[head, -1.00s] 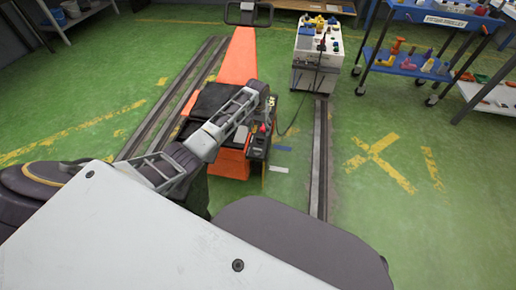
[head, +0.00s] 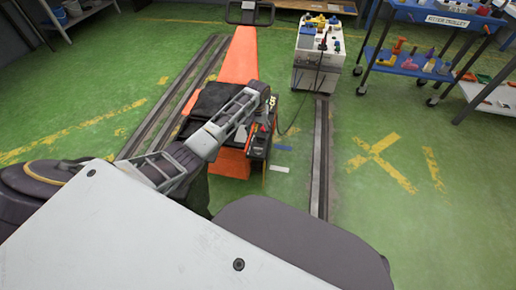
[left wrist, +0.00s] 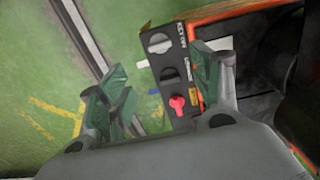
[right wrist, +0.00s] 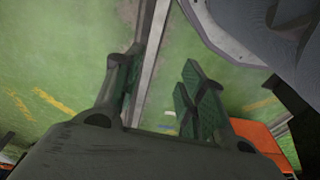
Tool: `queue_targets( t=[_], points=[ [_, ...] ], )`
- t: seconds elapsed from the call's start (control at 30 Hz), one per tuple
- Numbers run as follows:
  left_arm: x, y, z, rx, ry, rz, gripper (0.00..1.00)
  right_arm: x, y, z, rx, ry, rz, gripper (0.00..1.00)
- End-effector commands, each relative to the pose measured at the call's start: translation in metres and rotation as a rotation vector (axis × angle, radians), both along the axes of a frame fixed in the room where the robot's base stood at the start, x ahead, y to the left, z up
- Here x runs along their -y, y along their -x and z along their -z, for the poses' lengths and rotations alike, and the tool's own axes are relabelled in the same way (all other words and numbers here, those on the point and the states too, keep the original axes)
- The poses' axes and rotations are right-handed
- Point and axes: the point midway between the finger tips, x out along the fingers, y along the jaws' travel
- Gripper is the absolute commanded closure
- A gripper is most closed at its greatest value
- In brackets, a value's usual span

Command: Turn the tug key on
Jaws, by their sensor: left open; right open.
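The orange tug (head: 238,60) stands between the floor rails, with a dark control panel (head: 258,145) on its near right side. In the left wrist view the panel (left wrist: 183,62) carries a red key-shaped piece (left wrist: 177,104) and grey knobs, one of them at the far end (left wrist: 158,44). The lettering is too blurred to read surely. My left gripper (left wrist: 160,92) is open above the panel, its fingers on either side of the red piece and apparently apart from it. In the head view my forearm hides its fingers. My right gripper (right wrist: 162,88) is open and empty above the floor.
A blue trolley (head: 410,64) stands at the back right. Rails (head: 320,150) run along the green floor.

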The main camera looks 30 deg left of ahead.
Motion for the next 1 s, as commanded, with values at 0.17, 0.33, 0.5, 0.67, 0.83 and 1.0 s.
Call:
queue_targets(
  t=[0.17, 0.33, 0.5, 0.67, 0.83, 1.0],
  points=[
    [0.0, 0.0, 0.018, -0.001, 0.0, 0.001, 0.36, -0.002, -0.002, -0.003, 0.012, -0.006, -0.001, 0.59],
    [0.001, 0.0, 0.04, -0.001, 0.0, 0.0, 0.36, -0.003, -0.005, -0.009, 0.025, -0.013, -0.001, 0.59],
    [0.0, 0.0, 0.06, -0.001, 0.0, 0.001, 0.36, -0.006, -0.011, -0.022, 0.053, -0.025, -0.002, 0.59],
    [0.0, 0.0, 0.079, -0.001, -0.001, 0.001, 0.36, -0.008, -0.009, -0.03, 0.062, -0.033, -0.003, 0.59],
    [0.0, 0.0, 0.097, 0.0, 0.0, 0.001, 0.36, -0.011, -0.008, -0.038, 0.075, -0.041, -0.005, 0.59],
    [0.0, 0.0, 0.114, 0.0, 0.0, 0.0, 0.36, -0.012, -0.012, -0.051, 0.099, -0.05, -0.007, 0.59]
  ],
)
